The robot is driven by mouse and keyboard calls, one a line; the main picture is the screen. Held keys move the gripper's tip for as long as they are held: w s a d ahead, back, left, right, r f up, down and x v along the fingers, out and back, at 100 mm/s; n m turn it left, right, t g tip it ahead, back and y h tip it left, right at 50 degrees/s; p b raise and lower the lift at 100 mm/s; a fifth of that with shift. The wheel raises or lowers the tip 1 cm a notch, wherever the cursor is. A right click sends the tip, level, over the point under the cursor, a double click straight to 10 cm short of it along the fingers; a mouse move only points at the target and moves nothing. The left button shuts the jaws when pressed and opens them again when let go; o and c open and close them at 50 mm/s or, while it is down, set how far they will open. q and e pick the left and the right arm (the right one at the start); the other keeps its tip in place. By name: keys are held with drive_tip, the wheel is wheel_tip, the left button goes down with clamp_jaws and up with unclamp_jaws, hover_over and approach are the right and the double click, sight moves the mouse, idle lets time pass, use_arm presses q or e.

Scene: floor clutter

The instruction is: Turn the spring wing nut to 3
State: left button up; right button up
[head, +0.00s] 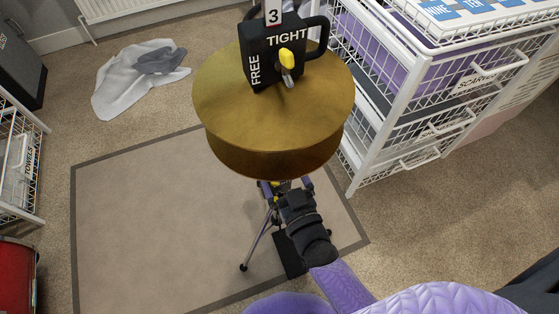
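A black block (262,65) stands above a brass cymbal pair (225,110) on a thin tripod stand (258,240). The spring wing nut (287,60) sits at the block's front, with a yellow upper wing pointing up below the word TIGHT and a metal part beneath. My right gripper (275,189) is beneath the cymbals, beside the stand. Its fingers are mostly hidden, so its opening is unclear. My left gripper is out of view.
A white wire-drawer rack (352,160) stands close on the right. A grey cloth (120,82) lies on the carpet at upper left. A bordered mat (130,230) lies under the stand, mostly clear. Another wire rack (20,165) and a red container (15,285) are at left.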

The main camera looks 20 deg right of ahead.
drive_tip(key=shift+s, duration=0.2)
drive_tip(key=shift+c, duration=0.3)
drive_tip(key=c, duration=1)
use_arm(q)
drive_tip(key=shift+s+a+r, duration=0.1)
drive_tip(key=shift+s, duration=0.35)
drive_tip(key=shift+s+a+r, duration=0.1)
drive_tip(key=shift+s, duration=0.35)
